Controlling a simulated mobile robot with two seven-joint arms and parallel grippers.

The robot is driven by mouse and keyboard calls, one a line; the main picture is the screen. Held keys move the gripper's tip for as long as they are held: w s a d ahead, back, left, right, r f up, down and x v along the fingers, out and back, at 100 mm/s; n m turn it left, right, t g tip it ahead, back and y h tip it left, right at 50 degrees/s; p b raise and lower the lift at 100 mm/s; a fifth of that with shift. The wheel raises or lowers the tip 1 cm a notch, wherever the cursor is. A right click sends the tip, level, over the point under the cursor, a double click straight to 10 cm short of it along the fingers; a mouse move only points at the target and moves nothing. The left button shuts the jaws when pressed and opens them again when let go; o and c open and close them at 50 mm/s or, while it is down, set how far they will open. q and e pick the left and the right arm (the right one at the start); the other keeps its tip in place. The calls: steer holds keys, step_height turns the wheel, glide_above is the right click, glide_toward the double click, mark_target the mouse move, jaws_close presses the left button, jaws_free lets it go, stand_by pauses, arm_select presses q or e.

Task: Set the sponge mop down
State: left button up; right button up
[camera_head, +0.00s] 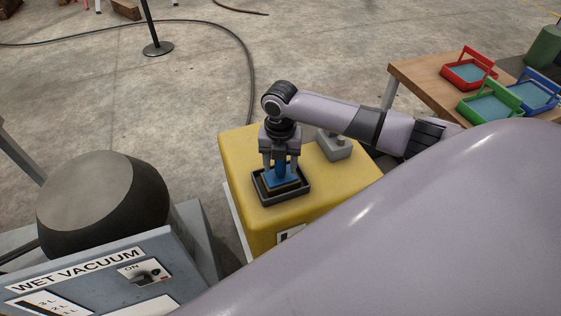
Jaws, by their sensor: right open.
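The sponge mop (282,182) has a blue upright handle and a blue top plate over a yellowish pad. It sits inside a shallow dark tray (300,193) on top of a yellow block (345,183). My right gripper (281,164) points straight down over the mop. Its two fingers are open, one on each side of the blue handle. Whether a finger touches the handle cannot be told. The underside of the mop is hidden by the tray's rim. My left gripper is not in view.
A grey fixture (334,146) stands on the yellow block behind my right gripper. A wet vacuum (100,285) with a dark round drum is at lower left. A wooden table (425,80) at right holds red, green and blue trays. A black cable crosses the floor.

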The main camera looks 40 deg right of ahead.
step_height(320, 180, up, 12)
steer(key=shift+a+f+p, duration=0.1)
steer(key=shift+p, duration=0.35)
steer(key=s+a+f+m+t+y, duration=0.25)
steer(key=a+f+m, duration=0.25)
steer(key=a, duration=0.3)
steer(key=s+a+f+m+t+y, duration=0.2)
steer(key=a+f+m+t+y, duration=0.1)
steer(key=a+f+m, duration=0.3)
steer(key=s+d+f+m+t+h, duration=0.1)
steer(key=s+d+f+m+t, duration=0.1)
steer(key=s+f+m, duration=0.2)
steer(key=s+d+f+m+t+h, duration=0.2)
steer(key=s+f+m+t, duration=0.1)
steer(key=s+m, duration=0.6)
steer(key=shift+s+d+f+m, duration=0.35)
steer(key=shift+s+f+m, duration=0.05)
steer(key=shift+m, duration=0.4)
